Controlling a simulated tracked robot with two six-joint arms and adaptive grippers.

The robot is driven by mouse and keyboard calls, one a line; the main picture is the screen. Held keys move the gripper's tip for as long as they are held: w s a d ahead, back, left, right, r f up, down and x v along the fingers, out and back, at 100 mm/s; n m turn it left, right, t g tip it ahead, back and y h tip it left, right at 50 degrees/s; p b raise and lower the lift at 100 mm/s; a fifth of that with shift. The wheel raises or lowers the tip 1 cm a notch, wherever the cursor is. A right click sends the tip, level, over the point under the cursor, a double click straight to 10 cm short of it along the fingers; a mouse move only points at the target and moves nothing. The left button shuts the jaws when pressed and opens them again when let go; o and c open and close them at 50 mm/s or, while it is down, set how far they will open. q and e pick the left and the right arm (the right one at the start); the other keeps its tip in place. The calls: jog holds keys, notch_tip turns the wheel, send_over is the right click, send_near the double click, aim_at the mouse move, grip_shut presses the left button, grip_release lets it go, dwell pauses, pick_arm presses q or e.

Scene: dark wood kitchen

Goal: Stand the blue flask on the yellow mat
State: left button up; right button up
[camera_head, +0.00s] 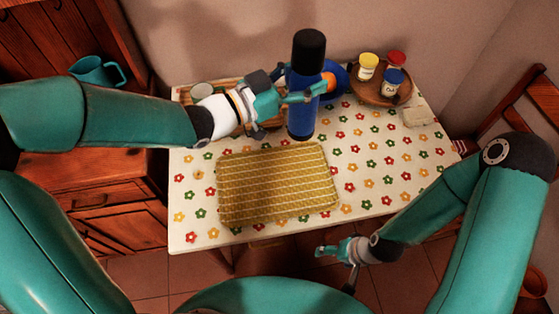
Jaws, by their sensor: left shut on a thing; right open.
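The blue flask (302,112) with a black cap is upright at the back of the table, behind the yellow mat's top right part. My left gripper (306,91) is shut on the flask around its upper body. I cannot tell whether the flask's base touches the table or is a little above it. The yellow mat (278,183) lies flat on the table, patterned with pale lines, with nothing on it. My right gripper (336,259) is open and empty, low in front of the table's front edge.
A round wooden tray (367,92) with several small jars stands at the back right. A blue bowl (340,75) with an orange fruit (328,82) is just behind the flask. A pale block (417,117) lies at the right edge. A teal jug (95,71) stands on the left cabinet.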

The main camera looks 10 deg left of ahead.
pick_arm(q)
jog(key=shift+w+d+f, duration=0.1)
jog(key=shift+d+f, duration=0.05)
notch_tip(320, 180, down, 19)
jog(key=p, duration=0.1)
dwell(0.4)
jog(key=shift+f, duration=0.15)
jog(key=shift+f, duration=0.15)
jog(key=o, duration=1.6)
